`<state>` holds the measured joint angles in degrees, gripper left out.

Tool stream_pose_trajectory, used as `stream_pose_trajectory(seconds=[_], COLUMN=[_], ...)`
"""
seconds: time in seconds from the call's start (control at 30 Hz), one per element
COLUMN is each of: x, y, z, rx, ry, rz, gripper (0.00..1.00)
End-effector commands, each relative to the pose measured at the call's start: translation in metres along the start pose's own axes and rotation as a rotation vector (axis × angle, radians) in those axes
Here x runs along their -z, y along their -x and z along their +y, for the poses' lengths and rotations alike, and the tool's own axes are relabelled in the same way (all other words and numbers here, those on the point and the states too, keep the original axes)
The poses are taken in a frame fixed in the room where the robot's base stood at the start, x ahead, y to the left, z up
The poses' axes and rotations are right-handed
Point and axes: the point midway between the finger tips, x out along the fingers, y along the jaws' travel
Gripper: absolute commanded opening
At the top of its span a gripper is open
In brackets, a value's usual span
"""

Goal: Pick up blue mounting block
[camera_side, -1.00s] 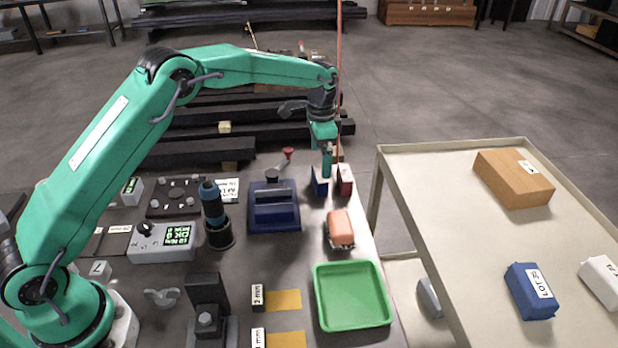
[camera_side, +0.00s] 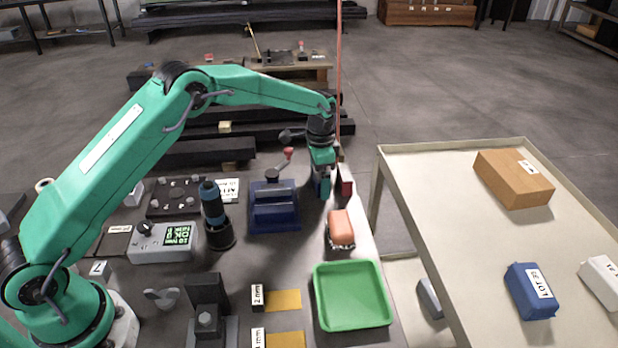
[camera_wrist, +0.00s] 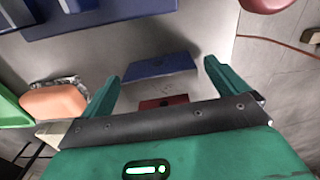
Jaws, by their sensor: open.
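The blue mounting block (camera_wrist: 160,67) shows in the wrist view between and just beyond my gripper's two fingers, with a gap on each side. In the side view it is mostly hidden behind my gripper (camera_side: 323,190), which points down over it near the bench's right edge. My gripper also shows in the wrist view (camera_wrist: 161,71), with its green fingers spread wide and nothing held. A dark red block (camera_side: 346,187) stands just right of the fingers. It shows in the wrist view (camera_wrist: 163,102) nearer the palm.
A blue fixture (camera_side: 273,208) with a red-knobbed lever stands left of my gripper. An orange piece (camera_side: 341,224) and a green tray (camera_side: 351,296) lie nearer the front. A cart (camera_side: 440,225) with several blocks stands at right, across a gap.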

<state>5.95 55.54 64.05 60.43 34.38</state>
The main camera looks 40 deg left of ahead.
Motion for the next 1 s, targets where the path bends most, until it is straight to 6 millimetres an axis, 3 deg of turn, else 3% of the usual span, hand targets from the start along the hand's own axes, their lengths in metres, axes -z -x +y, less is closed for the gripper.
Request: stream_pose_trajectory(seconds=[0.6, 0.9, 1.0], x=[-0.0001, -0.0001, 0.0003], y=[-0.0065, -0.0064, -0.0056], z=[0.0001, 0.0001, -0.0002], rx=[0.0, 0.0, 0.001], ry=[0.0, 0.0, 0.0], rz=[0.0, 0.0, 0.002], gripper=[0.98, 0.41, 0.41])
